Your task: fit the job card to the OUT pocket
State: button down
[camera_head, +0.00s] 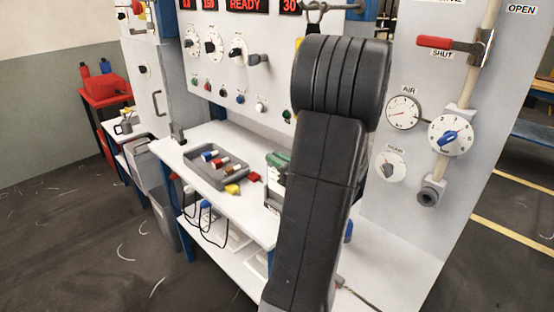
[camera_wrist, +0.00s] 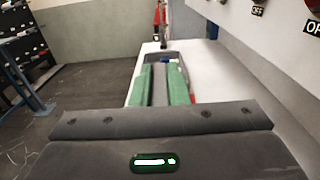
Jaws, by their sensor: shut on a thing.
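My gripper (camera_wrist: 161,70) shows in the wrist view as two green fingers with a narrow grey strip between them. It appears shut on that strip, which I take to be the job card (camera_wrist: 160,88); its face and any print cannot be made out. The gripper points along the white bench, above it. In the head view my arm hides most of the gripper, and a bit of green (camera_head: 278,159) shows left of the arm. I cannot make out the OUT pocket in either view.
A grey tray (camera_head: 190,157) with several coloured pieces lies on the white bench (camera_head: 210,130), with a yellow and a red piece beside it. The panel (camera_head: 225,75) with knobs and buttons rises behind. Black cables hang over the lower shelf. Gauges and a red SHUT handle (camera_head: 448,43) are right.

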jog(key=shift+f+b, duration=1.35)
jog(key=shift+f, duration=0.5)
jog(key=c, duration=1.3)
grip_release()
jog(key=shift+c, duration=0.2)
jog(key=b+v, duration=0.1)
jog(key=v, duration=1.3)
jog(key=shift+a, duration=0.1)
